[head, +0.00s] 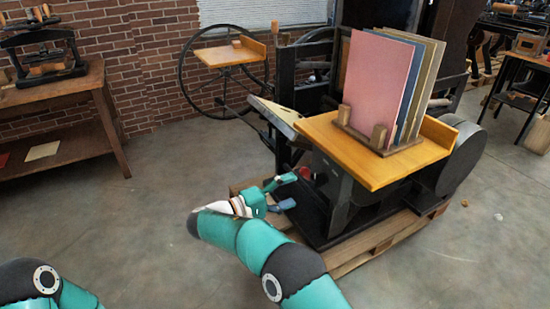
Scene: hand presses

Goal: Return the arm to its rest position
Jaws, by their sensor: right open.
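My right arm reaches from the bottom of the head view toward the press. My right gripper (284,191) is open and empty, its teal fingers spread apart. It is in front of the press's dark base, below and to the left of the wooden feed board. Whether it touches the press cannot be told. Part of my left arm shows at the bottom left, but its gripper is not in the picture.
A black hand press (340,205) stands on a wooden pallet (375,245). Its wooden board (345,155) carries a rack with upright coloured boards (375,80). A wooden table (60,135) with a small press (45,45) stands at left. The floor between is clear.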

